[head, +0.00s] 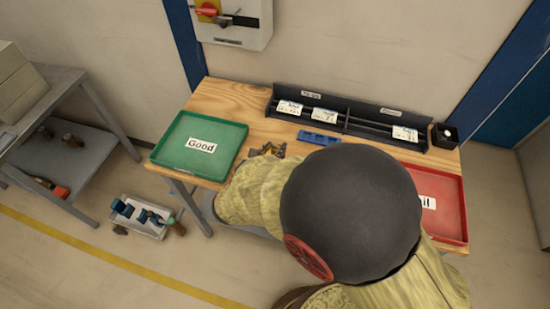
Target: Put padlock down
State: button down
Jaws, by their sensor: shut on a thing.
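My arm, in a tan cover with a big dark round joint, fills the middle of the head view. The tip of my gripper (268,150) shows just past the cover, over the wooden table, to the right of the green tray. Small dark and brassy parts show there, too small to separate clearly. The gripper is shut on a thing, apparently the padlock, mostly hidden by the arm. Whether it touches the table top cannot be told.
The green "Good" tray (170,147) is at the table's left, a red tray (448,193) at its right, partly hidden. A black rack (348,123) with white labelled meters stands at the back. A blue object (318,138) lies before it. A switch box (245,25) hangs above.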

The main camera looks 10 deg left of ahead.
jog(key=shift+w+f, duration=0.35)
jog(key=shift+f, duration=0.05)
jog(key=shift+w+f+b, duration=0.15)
jog(key=shift+f+b, duration=0.35)
jog(key=shift+f, duration=0.4)
jog(key=shift+w+f+b, duration=0.1)
jog(key=shift+f+b, duration=0.4)
jog(key=shift+f, duration=0.35)
jog(key=shift+f, duration=0.2)
jog(key=c, duration=1.5)
grip_release()
jog(key=shift+o, duration=0.2)
jog(key=shift+r, duration=0.1)
jog(key=shift+s+r, duration=0.1)
jog(key=shift+r, duration=0.1)
jog(key=p+v, duration=0.3)
jog(key=v, duration=0.8)
jog(key=shift+s+a, duration=0.1)
jog(key=shift+s, duration=0.25)
